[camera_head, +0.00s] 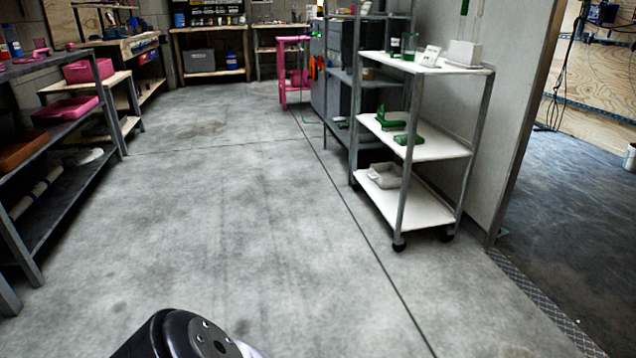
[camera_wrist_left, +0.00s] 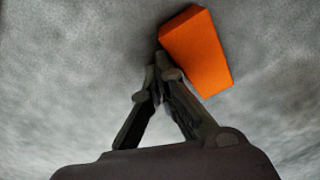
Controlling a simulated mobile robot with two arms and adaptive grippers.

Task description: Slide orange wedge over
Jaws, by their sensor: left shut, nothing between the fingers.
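The orange wedge (camera_wrist_left: 196,50) shows in the left wrist view as a plain orange block on the grey concrete floor. It lies just beyond and to the right of the fingertips of my left gripper (camera_wrist_left: 160,62). The gripper is shut with nothing between its fingers. Its tips are at the wedge's left edge; I cannot tell whether they touch it. In the head view neither the wedge nor a gripper shows; only a dark part of my own arm (camera_head: 180,335) is at the bottom. My right gripper is not in view.
The concrete floor (camera_head: 230,200) is open and clear in the middle. A white-shelved wheeled cart (camera_head: 425,212) stands on the right beside a wall and doorway. Dark metal shelving (camera_head: 75,190) with pink bins lines the left. Workbenches (camera_head: 210,75) stand at the back.

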